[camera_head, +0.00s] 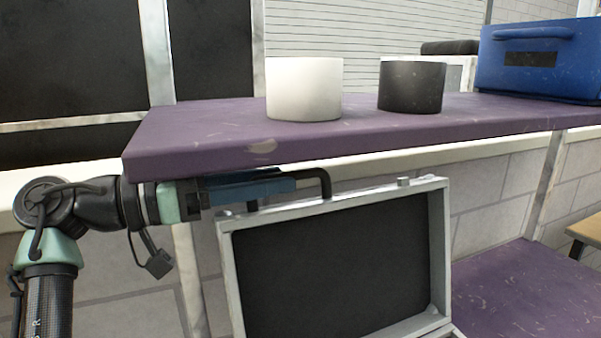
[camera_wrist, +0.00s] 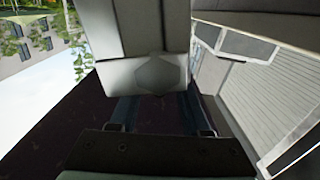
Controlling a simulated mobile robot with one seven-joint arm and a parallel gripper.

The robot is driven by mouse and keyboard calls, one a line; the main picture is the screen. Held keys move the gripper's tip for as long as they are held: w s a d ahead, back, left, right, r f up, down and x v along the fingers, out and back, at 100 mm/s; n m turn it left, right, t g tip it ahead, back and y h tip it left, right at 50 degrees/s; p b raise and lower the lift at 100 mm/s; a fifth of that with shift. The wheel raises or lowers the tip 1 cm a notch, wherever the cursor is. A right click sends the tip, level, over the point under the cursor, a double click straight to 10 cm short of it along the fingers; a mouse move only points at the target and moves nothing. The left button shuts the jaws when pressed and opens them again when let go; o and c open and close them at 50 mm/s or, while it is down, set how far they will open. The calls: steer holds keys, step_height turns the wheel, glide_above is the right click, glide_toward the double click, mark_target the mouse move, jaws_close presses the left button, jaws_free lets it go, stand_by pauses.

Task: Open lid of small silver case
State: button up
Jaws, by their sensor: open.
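The small silver case (camera_head: 438,240) is in the head view below the upper purple shelf. Its lid stands raised, almost upright, with the dark inner lining facing me. A black handle (camera_head: 326,184) shows at the lid's top edge. My gripper (camera_head: 288,184) is at the top left of the lid, just under the shelf, with its blue fingers beside the handle. In the wrist view, my open gripper (camera_wrist: 160,120) has its fingers apart; a pale grey surface (camera_wrist: 150,75) is in front of them. Whether the fingers touch the handle is hidden. The case's lower part is mostly out of frame.
The upper purple shelf (camera_head: 200,140) is close above my gripper. On it stand a white cylinder (camera_head: 304,90), a black cylinder (camera_head: 411,88) and a blue case (camera_head: 540,60). The lower purple shelf (camera_head: 525,290) is clear right of the silver case.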

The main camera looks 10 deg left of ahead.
mark_target(301, 170)
steer(key=shift+x, duration=2.4)
jaws_close()
